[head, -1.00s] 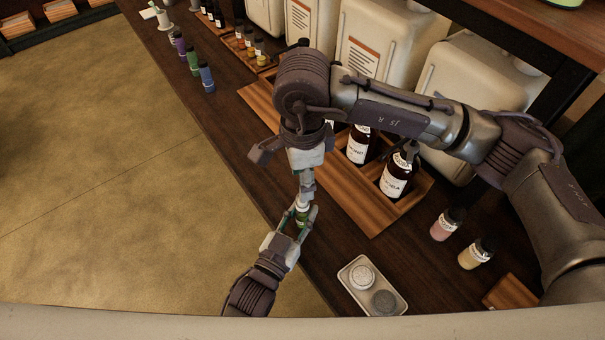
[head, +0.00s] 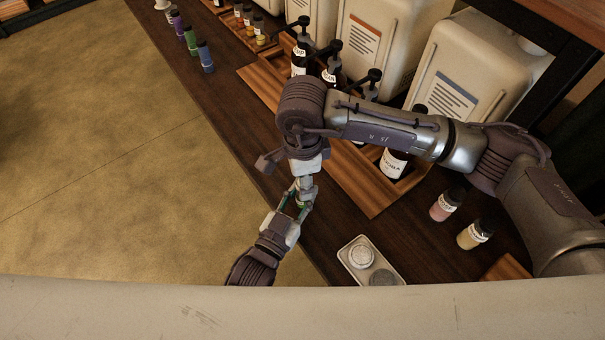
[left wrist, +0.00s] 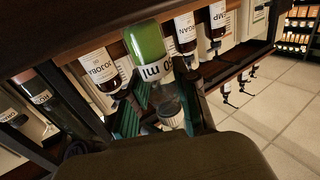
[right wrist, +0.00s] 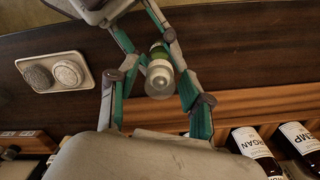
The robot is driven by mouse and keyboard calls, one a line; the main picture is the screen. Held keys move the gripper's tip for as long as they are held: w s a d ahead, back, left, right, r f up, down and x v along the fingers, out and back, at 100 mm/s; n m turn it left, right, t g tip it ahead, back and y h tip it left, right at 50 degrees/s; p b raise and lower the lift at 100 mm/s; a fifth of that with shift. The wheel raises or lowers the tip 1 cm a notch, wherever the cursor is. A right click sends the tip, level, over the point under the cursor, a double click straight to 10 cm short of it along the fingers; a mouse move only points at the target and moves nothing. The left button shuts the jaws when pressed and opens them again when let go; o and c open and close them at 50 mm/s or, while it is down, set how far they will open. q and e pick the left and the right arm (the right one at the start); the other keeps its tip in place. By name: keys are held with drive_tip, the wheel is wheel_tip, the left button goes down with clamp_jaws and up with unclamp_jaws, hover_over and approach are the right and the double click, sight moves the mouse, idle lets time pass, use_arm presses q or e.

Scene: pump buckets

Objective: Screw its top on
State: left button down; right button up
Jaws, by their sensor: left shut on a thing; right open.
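In the head view the bottle is mostly hidden between the grippers. I cannot tell how tightly any top sits.
A tray (head: 346,262) with a white and a grey round piece stands at the front. A wooden rack (head: 372,208) of dark pump bottles is behind my right arm. Pink (head: 442,206) and yellow (head: 473,235) bottles stand at right. Large canisters (head: 460,80) line the back.

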clamp_jaws()
drive_tip(key=m, duration=0.5)
drive_tip(key=shift+o, duration=0.8)
unclamp_jaws()
wheel_tip(320, 180, up, 12)
use_arm(q)
drive_tip(key=c, duration=0.8)
unclamp_jaws()
